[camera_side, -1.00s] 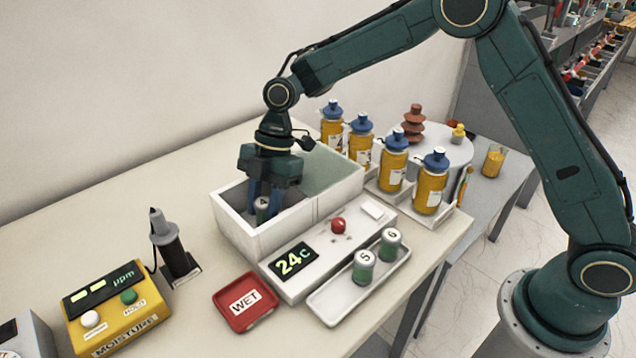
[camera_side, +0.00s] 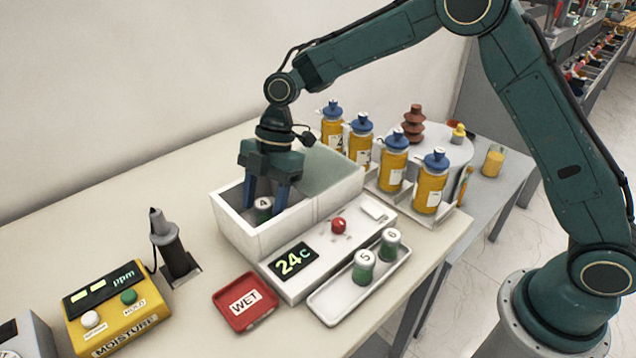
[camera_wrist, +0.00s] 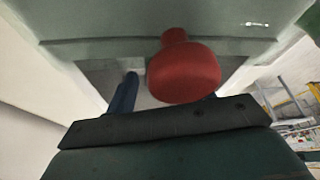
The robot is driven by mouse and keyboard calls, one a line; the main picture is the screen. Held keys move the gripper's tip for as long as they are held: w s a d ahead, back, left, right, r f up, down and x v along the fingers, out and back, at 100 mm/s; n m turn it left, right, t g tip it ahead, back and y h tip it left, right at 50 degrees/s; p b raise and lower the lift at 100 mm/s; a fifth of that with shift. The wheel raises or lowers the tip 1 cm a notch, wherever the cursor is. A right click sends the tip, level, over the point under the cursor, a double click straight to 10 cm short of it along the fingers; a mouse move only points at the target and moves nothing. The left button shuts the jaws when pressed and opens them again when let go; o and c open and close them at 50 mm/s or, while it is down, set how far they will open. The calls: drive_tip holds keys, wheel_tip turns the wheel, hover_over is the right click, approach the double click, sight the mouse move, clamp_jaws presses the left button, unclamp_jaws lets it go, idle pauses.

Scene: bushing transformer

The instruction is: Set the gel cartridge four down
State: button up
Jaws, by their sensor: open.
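The gel cartridge four (camera_side: 263,208), a small green-grey cylinder with a white top marked 4, stands inside the open left compartment of the white box (camera_side: 236,233). My gripper (camera_side: 266,200) is open, its blue fingers reaching into that compartment on either side of the cartridge. The side view does not show whether a finger touches it. In the wrist view one blue finger (camera_wrist: 123,95) shows, while a red rounded thing (camera_wrist: 185,72) covers much of the middle. The cartridge cannot be made out there.
Cartridges 5 (camera_side: 363,267) and 6 (camera_side: 389,244) stand in a white tray (camera_side: 332,306) at the front. A red WET dish (camera_side: 245,301) lies left of it. Several yellow bottles (camera_side: 394,165) stand behind right. A glassy lid (camera_side: 326,172) covers the box's right part.

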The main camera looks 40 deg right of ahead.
drive_tip(key=v, duration=1.1)
drive_tip(key=shift+d+r, duration=0.15)
idle(0.3)
drive_tip(key=s+d+r+m+t+h, duration=0.1)
drive_tip(key=s+d+r+m+t, duration=0.1)
drive_tip(key=s+d+r+m, duration=0.4)
drive_tip(key=s+d+r+m+t, duration=0.2)
drive_tip(key=s+r+m, duration=0.2)
drive_tip(key=s, duration=0.3)
drive_tip(key=s+d+f+m+t+h, duration=0.1)
drive_tip(key=s+d+m, duration=0.3)
drive_tip(key=s, duration=0.4)
drive_tip(key=s+d+f+m+t+h, duration=0.1)
drive_tip(key=s+d+f+m+h, duration=0.1)
drive_tip(key=s+d+m, duration=0.3)
drive_tip(key=s+f+m, duration=0.1)
drive_tip(key=s+m, duration=0.1)
drive_tip(key=s, duration=0.2)
drive_tip(key=shift+s+t, duration=0.15)
drive_tip(key=shift+t, duration=0.25)
